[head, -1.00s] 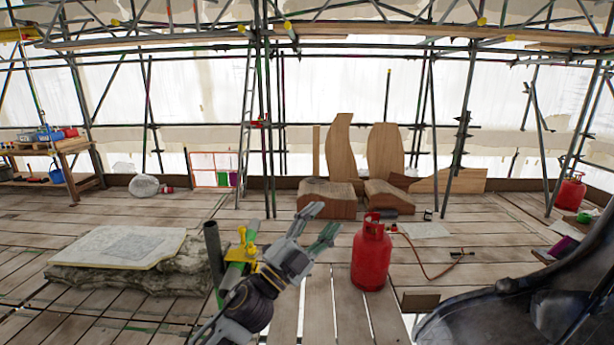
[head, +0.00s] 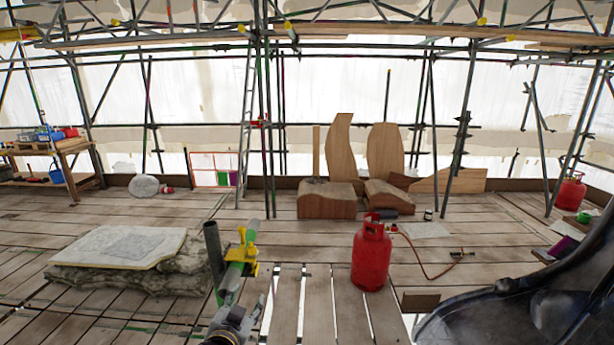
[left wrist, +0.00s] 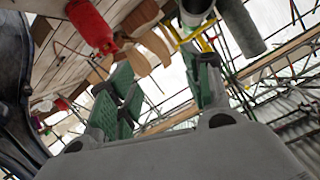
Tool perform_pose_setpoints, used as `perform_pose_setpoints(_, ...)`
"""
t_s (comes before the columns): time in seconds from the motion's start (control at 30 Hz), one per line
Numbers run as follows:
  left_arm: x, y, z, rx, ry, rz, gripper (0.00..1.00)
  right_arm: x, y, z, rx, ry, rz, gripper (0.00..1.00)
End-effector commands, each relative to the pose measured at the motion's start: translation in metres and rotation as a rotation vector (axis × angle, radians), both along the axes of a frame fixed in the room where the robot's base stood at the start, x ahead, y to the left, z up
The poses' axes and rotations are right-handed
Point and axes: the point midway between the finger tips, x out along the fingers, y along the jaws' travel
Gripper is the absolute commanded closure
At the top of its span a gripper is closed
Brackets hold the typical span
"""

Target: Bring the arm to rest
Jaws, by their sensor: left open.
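My left gripper (head: 240,318) is low at the bottom edge of the head view, in front of the plank floor and just below a green-banded pole with a yellow clamp (head: 241,258). Much of its arm is out of the frame. In the left wrist view my left gripper (left wrist: 165,88) has its green-padded fingers spread apart, with nothing between them. The wrist picture is tilted, with the scaffold and boards behind the fingers. My right gripper is in neither view.
A red gas cylinder (head: 371,257) stands right of my left gripper; it also shows in the left wrist view (left wrist: 92,27). A slab with a drawing sheet (head: 120,248) lies left. Carved wooden blocks (head: 327,200) stand farther back. A dark curved thing (head: 540,300) fills the lower right.

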Motion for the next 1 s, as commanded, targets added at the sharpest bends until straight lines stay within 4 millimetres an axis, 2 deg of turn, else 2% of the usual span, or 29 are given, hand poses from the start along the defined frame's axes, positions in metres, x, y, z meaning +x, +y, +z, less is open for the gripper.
perform_pose_setpoints(0.03, -0.011, 0.007, -0.015, -0.013, 0.059, 0.019, 0.51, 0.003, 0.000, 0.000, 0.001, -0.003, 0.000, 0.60)
perform_pose_setpoints(0.2, -0.048, 0.027, -0.060, -0.050, 0.257, 0.076, 0.51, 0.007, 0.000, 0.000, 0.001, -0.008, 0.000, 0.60)
perform_pose_setpoints(0.5, -0.133, 0.051, -0.125, -0.103, 0.603, 0.146, 0.51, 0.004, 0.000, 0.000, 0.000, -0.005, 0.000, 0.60)
perform_pose_setpoints(0.7, -0.175, 0.058, -0.146, -0.123, 0.754, 0.164, 0.51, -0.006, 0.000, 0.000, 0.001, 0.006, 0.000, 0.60)
perform_pose_setpoints(1.0, -0.218, 0.064, -0.161, -0.140, 0.897, 0.176, 0.51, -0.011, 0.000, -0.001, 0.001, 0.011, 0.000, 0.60)
